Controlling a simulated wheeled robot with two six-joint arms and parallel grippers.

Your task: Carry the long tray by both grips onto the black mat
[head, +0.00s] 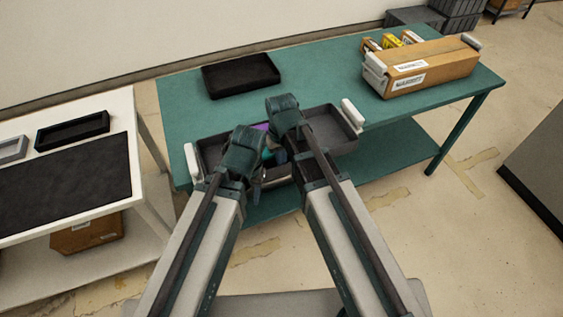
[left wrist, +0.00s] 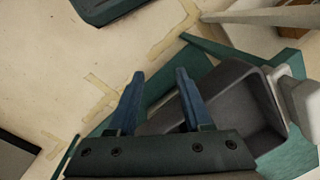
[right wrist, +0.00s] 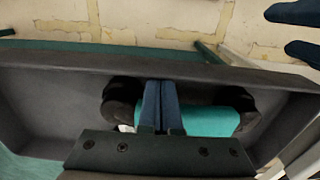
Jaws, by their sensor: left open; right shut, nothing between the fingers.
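The long tray (head: 330,128) is dark grey and sits at the front edge of the green table, with a white grip (head: 192,162) at its left end and another white grip (head: 352,114) at its right end. Teal and purple items lie inside it. The black mat (head: 65,172) lies flat on the white table at left. My left gripper (head: 241,155) is open, over the tray's left-middle part; its fingers (left wrist: 156,85) hold nothing. My right gripper (head: 284,118) is shut and empty over the middle; its fingers (right wrist: 155,95) show above a teal item (right wrist: 208,121). Neither gripper is at a grip.
A black shallow tray (head: 240,76) sits at the back of the green table (head: 320,75). A long cardboard box (head: 430,70) with white end grips stands at right. A small black tray (head: 72,131) stands behind the mat. My two grippers are close together.

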